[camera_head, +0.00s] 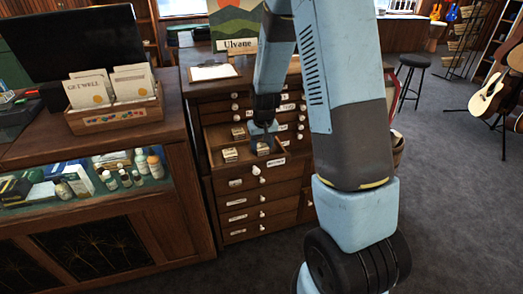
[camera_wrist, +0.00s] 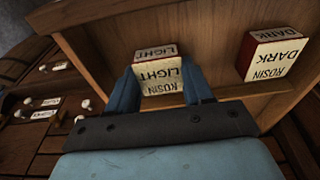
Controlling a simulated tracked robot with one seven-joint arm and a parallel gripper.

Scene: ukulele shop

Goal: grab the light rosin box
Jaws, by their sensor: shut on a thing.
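The light rosin box (camera_wrist: 160,75) is a small cream box lettered ROSIN LIGHT. In the wrist view it stands between the two blue fingers of my gripper (camera_wrist: 162,88), which are shut on it. In the head view my gripper (camera_head: 262,140) reaches down into an open drawer (camera_head: 283,160), with the box (camera_head: 262,149) at its tip. I cannot tell whether the box touches the drawer floor. A dark rosin box (camera_wrist: 273,55), cream with a red side, stands apart to the right in the wrist view.
Two more small boxes lie in the drawer, one nearer (camera_head: 230,154) and one farther back (camera_head: 238,132). The drawer cabinet (camera_head: 262,200) has several labelled drawers with white knobs. Carpet is open at right.

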